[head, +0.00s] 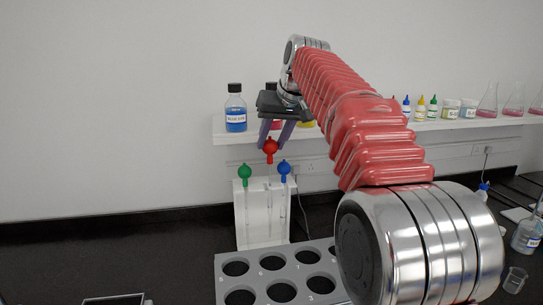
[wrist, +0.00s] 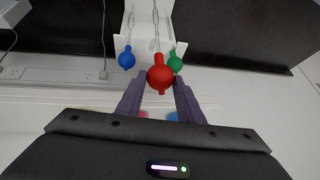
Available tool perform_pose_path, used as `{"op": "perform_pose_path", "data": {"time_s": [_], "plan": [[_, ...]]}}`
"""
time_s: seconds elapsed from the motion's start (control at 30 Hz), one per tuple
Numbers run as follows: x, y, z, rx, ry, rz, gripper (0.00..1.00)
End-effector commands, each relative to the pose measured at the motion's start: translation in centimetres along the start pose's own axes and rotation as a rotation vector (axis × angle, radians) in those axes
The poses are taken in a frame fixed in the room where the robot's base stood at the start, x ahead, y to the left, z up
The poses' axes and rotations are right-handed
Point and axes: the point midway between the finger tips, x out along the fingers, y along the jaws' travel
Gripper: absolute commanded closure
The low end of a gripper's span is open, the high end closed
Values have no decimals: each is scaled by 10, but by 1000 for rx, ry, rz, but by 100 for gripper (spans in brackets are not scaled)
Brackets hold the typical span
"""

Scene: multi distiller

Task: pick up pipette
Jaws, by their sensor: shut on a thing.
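My gripper (head: 271,146) is shut on the red-bulbed pipette (head: 270,151), with one finger on each side of its bulb. In the wrist view, the red bulb (wrist: 160,77) sits between the two purple fingers of my gripper (wrist: 160,82). The red bulb is higher than the green-bulbed pipette (head: 244,173) and the blue-bulbed pipette (head: 284,169), which stand in the white rack (head: 263,236). The red pipette's glass tube is too thin to make out clearly, so I cannot tell whether its tip is clear of the rack.
A grey tray with round holes (head: 253,289) lies in front of the rack. A beaker (head: 515,281) stands at the right on the dark bench.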

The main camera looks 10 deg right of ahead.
Motion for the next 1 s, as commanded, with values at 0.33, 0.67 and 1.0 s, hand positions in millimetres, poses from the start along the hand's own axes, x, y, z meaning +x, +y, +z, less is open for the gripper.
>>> {"op": "perform_pose_path", "data": {"time_s": [0.33, 0.67, 1.0], "plan": [[-31, -5, -20, 0, 1, 0, 74], [-37, -6, -22, 0, -1, 0, 74], [-37, -6, -22, -1, -1, 0, 74]]}}
